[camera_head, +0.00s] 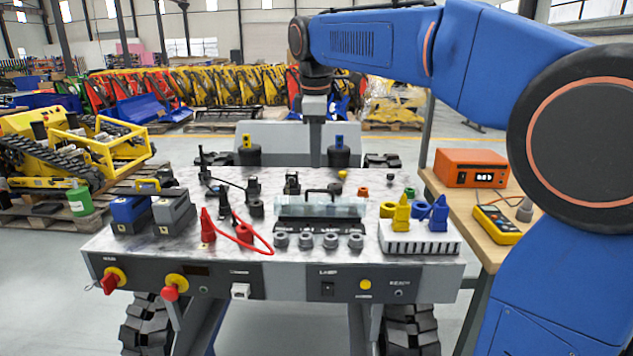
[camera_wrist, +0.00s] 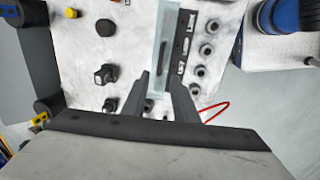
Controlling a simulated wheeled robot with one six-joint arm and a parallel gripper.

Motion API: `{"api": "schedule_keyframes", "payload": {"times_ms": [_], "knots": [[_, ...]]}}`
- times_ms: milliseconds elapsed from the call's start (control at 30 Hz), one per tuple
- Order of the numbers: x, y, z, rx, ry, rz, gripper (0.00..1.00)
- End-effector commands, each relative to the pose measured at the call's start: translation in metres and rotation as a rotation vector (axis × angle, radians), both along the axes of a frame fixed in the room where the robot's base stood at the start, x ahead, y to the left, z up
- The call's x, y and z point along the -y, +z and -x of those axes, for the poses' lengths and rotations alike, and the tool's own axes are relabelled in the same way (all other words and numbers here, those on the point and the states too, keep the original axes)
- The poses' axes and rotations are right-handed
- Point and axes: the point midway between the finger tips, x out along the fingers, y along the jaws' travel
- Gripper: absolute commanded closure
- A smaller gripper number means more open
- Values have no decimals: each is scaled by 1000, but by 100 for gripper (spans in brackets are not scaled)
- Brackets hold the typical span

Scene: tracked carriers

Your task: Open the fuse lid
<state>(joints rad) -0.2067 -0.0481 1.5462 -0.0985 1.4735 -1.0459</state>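The fuse lid (camera_head: 345,207) is a long clear cover with a dark handle (camera_head: 325,190) on top, lying over the fuse block at the middle of the grey bench top. It looks closed. In the wrist view the clear lid (camera_wrist: 157,75) runs up the picture, and its dark handle (camera_wrist: 163,52) lies ahead of my fingertips. My gripper (camera_wrist: 159,82) is open, with a finger on either side of the lid strip in that view and nothing between them. In the head view my wrist hangs behind the lid; the fingertips are hard to make out there, and their height is unclear.
A row of grey round knobs (camera_head: 331,241) stands before the lid. A red cable (camera_head: 245,240) loops to its left. Yellow and blue plugs (camera_head: 401,213) stand on a white ribbed block to the right. Black switches (camera_head: 253,188) stand to the left. A wooden side table (camera_head: 490,237) adjoins on the right.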

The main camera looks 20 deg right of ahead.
Motion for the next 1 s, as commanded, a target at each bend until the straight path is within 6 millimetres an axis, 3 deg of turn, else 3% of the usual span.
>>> {"api": "schedule_keyframes", "payload": {"times_ms": [300, 500, 933, 1000], "knots": [[4, -54, -10, -2, -1, 0, 74], [5, -77, -14, -1, -1, 0, 74], [5, -84, -16, 0, -1, 0, 74], [5, -84, -16, 0, -1, 0, 88]]}}
